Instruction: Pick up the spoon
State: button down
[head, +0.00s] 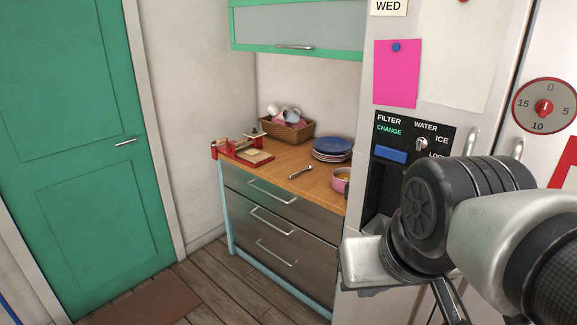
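A small silver spoon (300,172) lies on the wooden countertop (285,184) near its front edge, left of a pink pot. It looks small from here, and its finer shape is hard to make out. My arm fills the lower right of the head view, in front of the fridge. A pale block at the arm's end (364,262) looks like part of my gripper. Its fingers are not visible, so its opening is hidden. My arm's end appears well nearer to the camera than the spoon and apart from it.
The pink pot (340,184) and stacked blue plates (332,147) are right of the spoon. A wicker basket with cups (287,130) stands behind; a red-ended rack (229,149) is left. The fridge (410,105) hides the counter's right end. Wooden floor (215,295) lies open in front.

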aim_at(308, 168)
jog(key=i+j+u, duration=0.1)
jog(key=i, duration=0.5)
jog(key=i+j+u, duration=0.1)
jog(key=i+j, duration=0.15)
jog(key=i, duration=0.3)
jog(key=i+j+u, duration=0.15)
jog(key=i, duration=0.45)
jog(key=i+j+z, duration=0.15)
jog(key=i+z, duration=0.2)
jog(key=i, duration=0.15)
jog(key=i+j+z, duration=0.35)
jog(key=i+l, duration=0.1)
